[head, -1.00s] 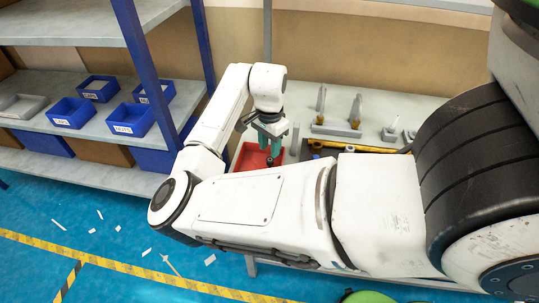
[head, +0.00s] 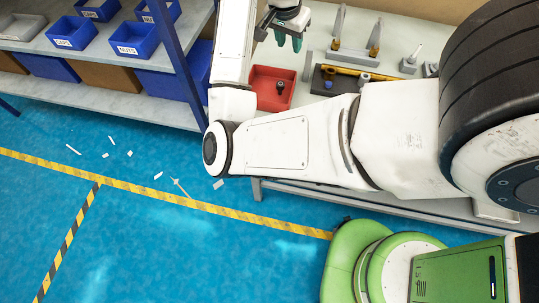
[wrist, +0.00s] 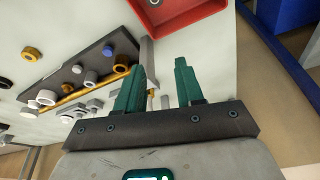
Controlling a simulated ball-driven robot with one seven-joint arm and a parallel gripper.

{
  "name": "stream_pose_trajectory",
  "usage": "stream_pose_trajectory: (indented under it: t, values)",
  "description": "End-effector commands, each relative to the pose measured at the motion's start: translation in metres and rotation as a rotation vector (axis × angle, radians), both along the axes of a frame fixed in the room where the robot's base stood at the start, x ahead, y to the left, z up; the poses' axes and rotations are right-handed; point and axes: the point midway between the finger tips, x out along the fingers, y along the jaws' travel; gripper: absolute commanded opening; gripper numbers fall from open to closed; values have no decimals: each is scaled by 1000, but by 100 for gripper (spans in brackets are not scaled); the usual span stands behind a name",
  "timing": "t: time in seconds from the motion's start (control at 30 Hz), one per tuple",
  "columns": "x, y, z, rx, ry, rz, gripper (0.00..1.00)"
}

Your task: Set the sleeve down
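A small dark round piece, which looks like the sleeve (head: 280,84), sits in the red bin (head: 262,102) on the workbench. The red bin also shows at the top of the wrist view (wrist: 197,16), with a dark ring inside it at the frame edge. My gripper (head: 289,42) is above the bench behind the red bin, clear of the piece. In the wrist view its two teal fingers (wrist: 160,88) stand apart with nothing held between them.
A dark tray (head: 340,84) with rings and a yellow bar lies right of the red bin. Upright grey posts with brass rings stand behind it. Blue bins (head: 142,42) sit on the shelf at left. Paper scraps lie on the blue floor.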

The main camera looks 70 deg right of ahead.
Motion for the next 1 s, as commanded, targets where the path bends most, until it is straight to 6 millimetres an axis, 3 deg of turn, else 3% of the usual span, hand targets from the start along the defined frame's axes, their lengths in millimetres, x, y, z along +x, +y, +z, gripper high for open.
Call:
stream_pose_trajectory:
  t: [0.17,0.37,0.57,0.8,0.9,1.0]
  values:
    - [10,9,-12,-145,95,305,37]
    - [30,51,-46,-205,177,698,37]
    - [30,130,-102,-149,226,1116,37]
    - [-11,247,-167,41,210,1545,37]
    - [-30,283,-180,111,188,1651,37]
    - [-42,304,-187,155,171,1710,37]
